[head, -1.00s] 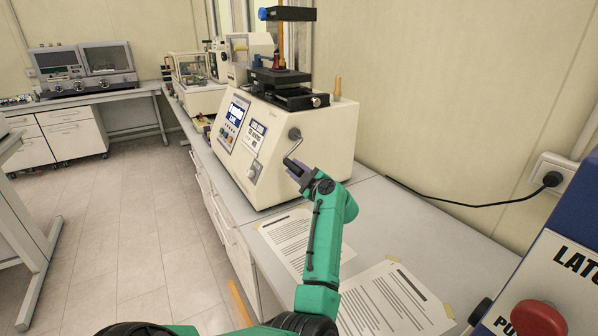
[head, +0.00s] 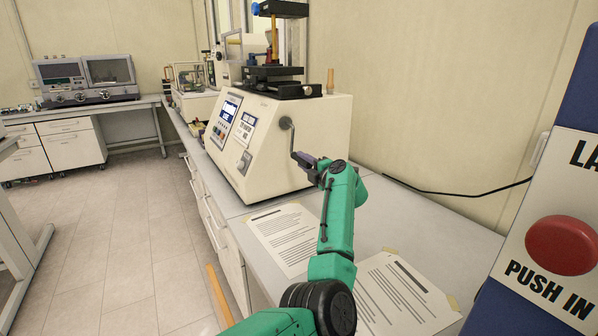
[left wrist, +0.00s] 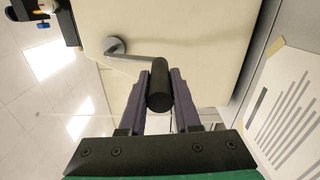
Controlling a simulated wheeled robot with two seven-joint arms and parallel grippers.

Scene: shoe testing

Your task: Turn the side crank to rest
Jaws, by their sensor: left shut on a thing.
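The side crank (head: 291,139) is on the right side of the cream testing machine (head: 315,135). Its metal arm hangs down from a round hub, and it also shows in the left wrist view (left wrist: 135,55). My left gripper (head: 305,161) is at the lower end of the crank. In the left wrist view, its two purple-grey fingers (left wrist: 160,90) are shut on the crank's black handle (left wrist: 159,85), one on each side. In the head view the handle is mostly hidden by the gripper. My right gripper is not in view.
Taped paper sheets (head: 283,236) lie on the bench in front of the machine. A blue and white panel with a red push button (head: 562,245) stands close on the right. A black cable (head: 455,194) runs along the wall. The floor at left is clear.

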